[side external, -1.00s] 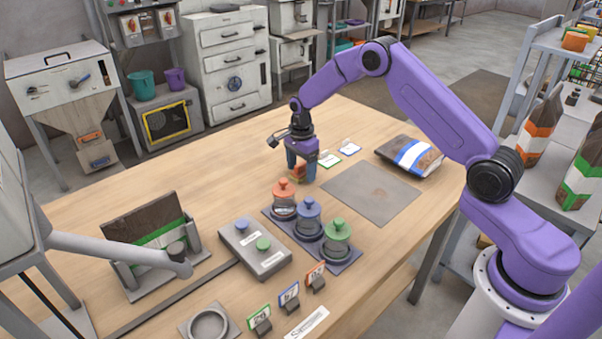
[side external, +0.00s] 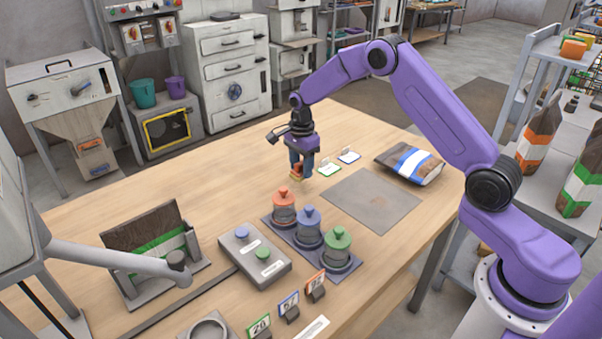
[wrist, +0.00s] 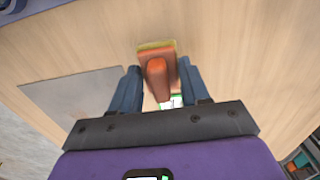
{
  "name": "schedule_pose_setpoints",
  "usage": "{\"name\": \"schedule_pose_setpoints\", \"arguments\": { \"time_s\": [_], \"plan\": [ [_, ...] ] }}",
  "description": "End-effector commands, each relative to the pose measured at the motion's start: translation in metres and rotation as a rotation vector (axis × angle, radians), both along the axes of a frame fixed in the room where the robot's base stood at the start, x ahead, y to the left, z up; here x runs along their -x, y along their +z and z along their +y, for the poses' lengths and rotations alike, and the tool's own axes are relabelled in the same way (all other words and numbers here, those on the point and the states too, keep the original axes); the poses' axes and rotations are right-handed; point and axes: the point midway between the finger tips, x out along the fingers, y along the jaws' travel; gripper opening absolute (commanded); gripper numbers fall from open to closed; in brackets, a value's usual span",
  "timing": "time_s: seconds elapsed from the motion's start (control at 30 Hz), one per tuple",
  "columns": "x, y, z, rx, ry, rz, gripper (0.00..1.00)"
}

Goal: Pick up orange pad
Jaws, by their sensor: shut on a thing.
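The orange pad (wrist: 157,78) has an orange grip on a flat, yellowish base. In the wrist view it sits between the two blue-grey fingers of my gripper (wrist: 157,88). In the side external view my gripper (side external: 302,168) points down over the far middle of the wooden table, shut on the orange pad (side external: 296,171). The fingers hide part of the pad there. The gap between pad and tabletop is too small to judge clearly.
White cards with green (side external: 328,170) and blue (side external: 349,157) edges stand just right of my gripper. A grey mat (side external: 372,200) and a brown bag (side external: 410,163) lie further right. Lidded jars (side external: 309,228) stand in front.

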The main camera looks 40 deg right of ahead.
Motion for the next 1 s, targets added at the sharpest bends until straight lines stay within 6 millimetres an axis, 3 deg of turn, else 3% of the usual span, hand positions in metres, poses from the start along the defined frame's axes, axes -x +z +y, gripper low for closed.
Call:
{"name": "schedule_pose_setpoints", "arguments": {
  "time_s": [0.33,0.7,1.0],
  "plan": [
    [0.05,0.058,0.002,0.0,0.0,-0.001,0.11],
    [0.114,0.085,0.004,0.0,-0.001,0.001,0.11],
    [0.136,0.094,0.004,0.0,-0.001,0.002,0.11]
  ]
}}
